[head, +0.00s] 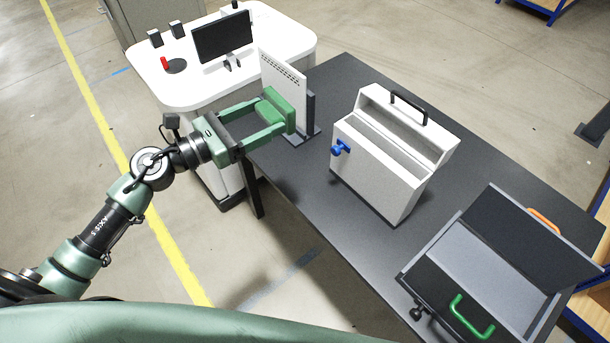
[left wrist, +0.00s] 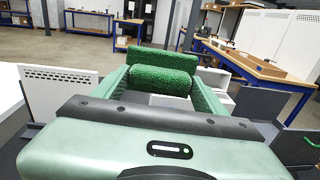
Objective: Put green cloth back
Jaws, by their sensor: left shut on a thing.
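The green cloth (head: 277,107) is a small folded bundle between the fingertips of my left gripper (head: 274,112). In the left wrist view the cloth (left wrist: 160,82) looks like a textured roll with a flat part standing behind it. My left gripper is shut on it and holds it at the far left end of the dark table (head: 318,190), in front of a white perforated panel (head: 283,78). The cloth's exact height above the table and any contact with the panel's stand cannot be told. My right gripper is not in view.
A white case (head: 378,170) with a black handle and blue knob stands mid-table. An open dark toolbox (head: 490,262) with a green handle is at the near right. A white workstation (head: 290,30) with a monitor (head: 222,37) stands behind left. Dark tabletop is clear between panel and case.

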